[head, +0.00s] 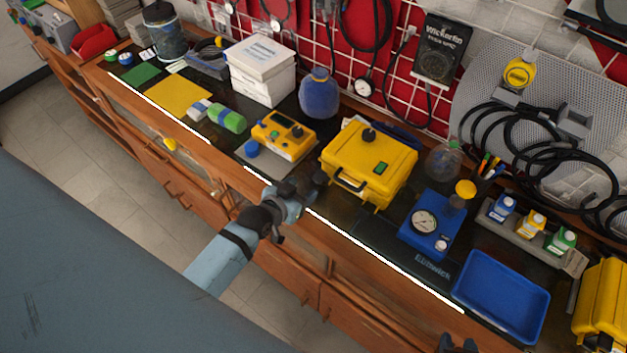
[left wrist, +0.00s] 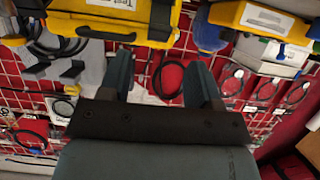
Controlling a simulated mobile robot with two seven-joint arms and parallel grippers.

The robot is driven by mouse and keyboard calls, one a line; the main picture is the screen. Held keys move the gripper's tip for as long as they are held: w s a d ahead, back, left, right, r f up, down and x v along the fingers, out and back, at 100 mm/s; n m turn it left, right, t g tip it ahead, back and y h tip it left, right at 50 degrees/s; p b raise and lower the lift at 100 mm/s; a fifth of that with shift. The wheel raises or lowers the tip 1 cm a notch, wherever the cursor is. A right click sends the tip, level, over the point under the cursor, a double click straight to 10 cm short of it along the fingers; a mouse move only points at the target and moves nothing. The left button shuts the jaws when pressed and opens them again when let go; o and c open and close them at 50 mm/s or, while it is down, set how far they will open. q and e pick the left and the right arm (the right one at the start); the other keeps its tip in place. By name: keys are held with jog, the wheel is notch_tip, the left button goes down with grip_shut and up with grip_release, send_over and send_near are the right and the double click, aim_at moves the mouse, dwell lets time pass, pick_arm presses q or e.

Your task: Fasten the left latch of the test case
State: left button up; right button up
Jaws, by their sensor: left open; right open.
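The yellow test case (head: 367,160) sits lid closed on the bench, its black handle on the front side. In the head view its latches are too small to make out, and my gripper is close to its left front corner. The left wrist view shows the case (left wrist: 95,24) upside down at the top, with a dark part (left wrist: 162,14) that may be a latch; its state cannot be told. My left gripper (head: 306,192) is open and empty, apart from the case; its two fingers (left wrist: 160,82) are spread. My right gripper (head: 458,345) barely shows at the bottom edge.
A yellow meter (head: 284,137) stands left of the case, and a blue block with a gauge (head: 432,220) stands right of it. A blue tray (head: 502,295) lies further right. A blue round bottle (head: 319,95) stands behind. The bench's front edge is clear.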

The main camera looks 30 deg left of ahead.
aim_at(317, 179)
pick_arm(q)
jog(key=b+x, duration=0.1)
jog(key=x, duration=0.3)
jog(key=shift+w+f+b, duration=0.3)
jog(key=shift+b, duration=0.05)
jog(key=shift+w+d+b, duration=0.15)
jog(key=shift+w+b, duration=0.15)
jog(key=shift+w, duration=0.3)
jog(key=shift+c, duration=0.6)
jog(key=c, duration=0.8)
